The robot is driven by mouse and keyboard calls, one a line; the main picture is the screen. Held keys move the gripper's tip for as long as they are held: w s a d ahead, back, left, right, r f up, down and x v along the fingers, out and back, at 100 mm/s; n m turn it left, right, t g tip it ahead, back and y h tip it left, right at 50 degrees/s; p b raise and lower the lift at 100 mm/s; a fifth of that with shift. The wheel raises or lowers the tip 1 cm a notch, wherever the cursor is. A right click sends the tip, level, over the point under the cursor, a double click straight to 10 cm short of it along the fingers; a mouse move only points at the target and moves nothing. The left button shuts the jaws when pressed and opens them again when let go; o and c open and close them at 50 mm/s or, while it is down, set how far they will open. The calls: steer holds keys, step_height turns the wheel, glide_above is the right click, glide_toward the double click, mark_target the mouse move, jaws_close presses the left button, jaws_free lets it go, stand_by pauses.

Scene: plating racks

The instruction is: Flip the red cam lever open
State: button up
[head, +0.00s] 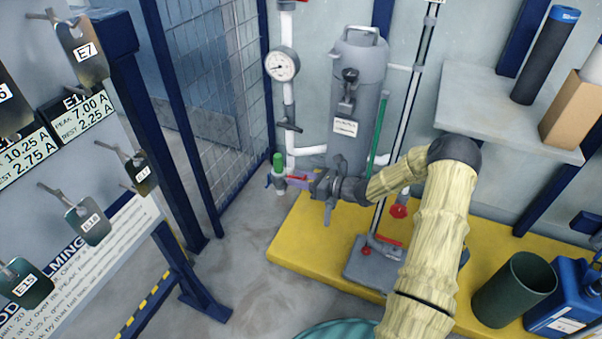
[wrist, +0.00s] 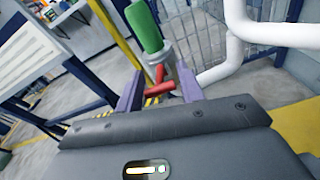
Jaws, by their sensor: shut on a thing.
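The red cam lever (wrist: 160,88) shows between the two purple fingers of my gripper (wrist: 157,74) in the wrist view. It sits at the base of a grey coupling that carries a green cylinder (wrist: 145,28). In the head view the lever (head: 296,178) is a small red piece at my fingers, beside the pipe's lower end, with the green part (head: 278,160) just left. My gripper (head: 289,180) is shut on the lever. The contact faces are partly hidden, and the lever's exact angle is hard to tell.
A white pipe (head: 290,110) with a gauge (head: 282,65) rises behind the coupling. A grey tank (head: 358,90) stands to its right on a yellow platform (head: 300,250). A wire mesh fence (head: 215,90) is at left. Open floor lies in front.

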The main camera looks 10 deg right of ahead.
steer(key=shift+a+r+g+h+p, duration=0.25)
steer(key=shift+r+g+h+p, duration=0.2)
steer(key=shift+p, duration=1.3)
steer(key=shift+s+f+h+p, duration=0.1)
steer(key=shift+f+h+p, duration=0.1)
steer(key=shift+h+p, duration=0.1)
steer(key=shift+a, duration=0.1)
steer(key=o, duration=0.7)
steer(key=shift+o, duration=0.2)
steer(key=shift+r, duration=0.1)
